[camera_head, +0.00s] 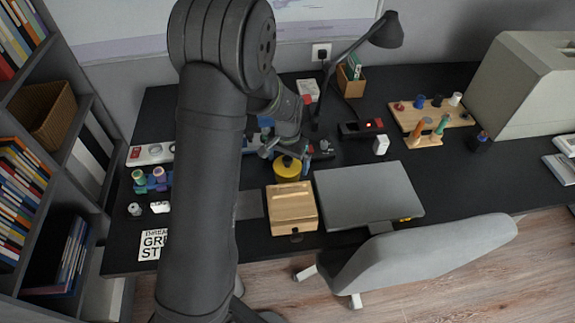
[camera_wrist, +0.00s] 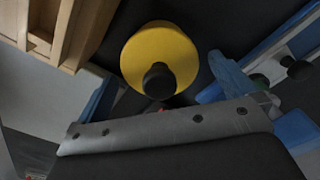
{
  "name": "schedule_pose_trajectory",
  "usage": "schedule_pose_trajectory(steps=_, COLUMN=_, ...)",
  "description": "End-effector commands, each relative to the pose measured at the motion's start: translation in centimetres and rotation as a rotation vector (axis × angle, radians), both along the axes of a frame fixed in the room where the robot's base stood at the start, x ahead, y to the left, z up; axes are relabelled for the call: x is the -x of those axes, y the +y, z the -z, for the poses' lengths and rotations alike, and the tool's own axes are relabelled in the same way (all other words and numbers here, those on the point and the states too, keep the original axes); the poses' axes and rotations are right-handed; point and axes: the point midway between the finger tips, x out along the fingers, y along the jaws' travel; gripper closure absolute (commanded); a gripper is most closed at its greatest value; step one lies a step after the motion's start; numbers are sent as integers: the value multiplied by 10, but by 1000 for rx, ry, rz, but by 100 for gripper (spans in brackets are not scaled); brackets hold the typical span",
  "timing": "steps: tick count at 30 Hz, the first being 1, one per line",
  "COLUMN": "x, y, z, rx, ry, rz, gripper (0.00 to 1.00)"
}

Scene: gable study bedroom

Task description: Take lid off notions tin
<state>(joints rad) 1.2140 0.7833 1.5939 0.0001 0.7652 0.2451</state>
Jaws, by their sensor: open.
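The notions tin is round, with a yellow lid (camera_wrist: 140,55) that has a black knob (camera_wrist: 159,82) at its middle. In the head view the yellow lid (camera_head: 282,173) is on the tin, behind the small wooden box. My gripper (camera_head: 288,151) is open and empty, low over the back part of the tin. In the wrist view the knob lies between the blue-tipped jaws of my gripper (camera_wrist: 163,92), with a gap at each side. The tin's wall is mostly hidden under the lid, and I cannot tell how far the jaws are above the knob.
A wooden box (camera_head: 291,206) stands just in front of the tin. A closed grey laptop-like slab (camera_head: 368,194) lies to its right. A peg board (camera_head: 430,117) with spools, a lamp (camera_head: 386,31) and a power strip (camera_head: 150,154) stand further off. The dark desk (camera_head: 470,172) has bare room at right.

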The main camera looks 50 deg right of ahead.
Motion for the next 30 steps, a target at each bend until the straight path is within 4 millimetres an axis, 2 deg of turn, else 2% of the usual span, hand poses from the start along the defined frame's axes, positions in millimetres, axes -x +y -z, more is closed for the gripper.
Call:
schedule_pose_trajectory(steps=3, x=0, y=0, z=0, rx=0, ry=0, rz=0, gripper=0)
schedule_pose_trajectory(steps=9, x=0, y=0, z=-1, rx=1, ry=0, rz=0, gripper=39)
schedule_pose_trajectory(steps=10, x=0, y=0, z=-1, rx=1, ry=0, rz=0, gripper=42)
schedule_pose_trajectory(steps=22, x=0, y=-1, z=-8, rx=3, ry=-1, rz=0, gripper=42)
schedule_pose_trajectory(steps=26, x=0, y=-1, z=-21, rx=4, ry=-1, rz=0, gripper=42)
schedule_pose_trajectory(steps=30, x=4, y=-1, z=-47, rx=6, ry=-2, rz=2, gripper=42)
